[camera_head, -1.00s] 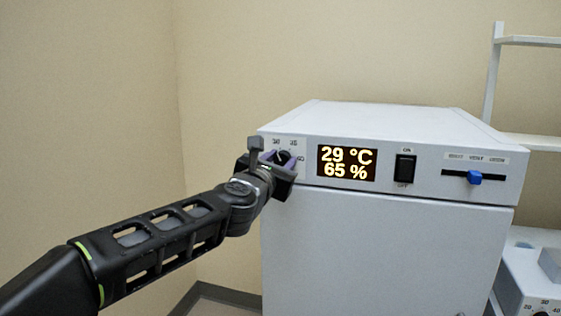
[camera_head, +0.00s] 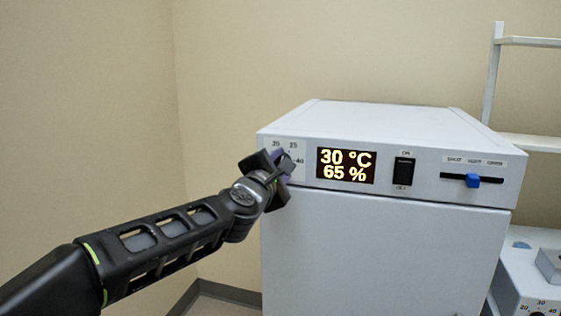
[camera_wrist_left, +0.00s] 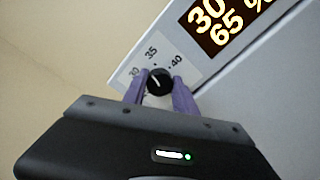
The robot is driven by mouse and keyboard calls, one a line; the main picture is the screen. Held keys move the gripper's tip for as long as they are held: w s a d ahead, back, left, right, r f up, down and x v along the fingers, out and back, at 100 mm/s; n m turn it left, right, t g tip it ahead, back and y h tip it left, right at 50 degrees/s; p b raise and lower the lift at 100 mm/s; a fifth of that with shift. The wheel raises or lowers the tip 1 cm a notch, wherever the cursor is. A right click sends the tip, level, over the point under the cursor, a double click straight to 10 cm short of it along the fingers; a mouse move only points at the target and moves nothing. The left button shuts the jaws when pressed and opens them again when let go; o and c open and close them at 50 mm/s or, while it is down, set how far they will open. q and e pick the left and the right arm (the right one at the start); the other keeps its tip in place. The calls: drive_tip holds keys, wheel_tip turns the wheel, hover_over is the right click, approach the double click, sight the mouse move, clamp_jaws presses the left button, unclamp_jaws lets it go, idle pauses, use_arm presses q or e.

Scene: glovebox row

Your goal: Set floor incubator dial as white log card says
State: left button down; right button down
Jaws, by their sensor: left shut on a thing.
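The floor incubator (camera_head: 385,240) is a white box with a control panel along its top front. Its black dial (camera_wrist_left: 159,82) sits on a white scale plate marked 30, 35 and 40 in the left wrist view. The dial's white pointer line is small, so its exact aim is hard to tell. My left gripper (camera_wrist_left: 157,92) is shut on the dial, a purple finger on each side. In the head view my left gripper (camera_head: 276,166) hides most of the dial. The display (camera_head: 346,166) reads 30 °C and 65 %. No white log card shows. My right gripper is not in view.
Right of the display are a black rocker switch (camera_head: 403,171) marked ON at its top and a blue slider (camera_head: 472,181). A second white device (camera_head: 530,280) with a dial stands at lower right, below a white shelf rack (camera_head: 525,41). Bare wall lies left.

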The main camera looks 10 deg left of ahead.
use_arm(q)
drive_tip(key=shift+f+m+p, duration=0.2)
drive_tip(key=shift+m+p, duration=2.2)
drive_tip(key=shift+m, duration=5.1)
drive_tip(key=c, duration=1)
unclamp_jaws()
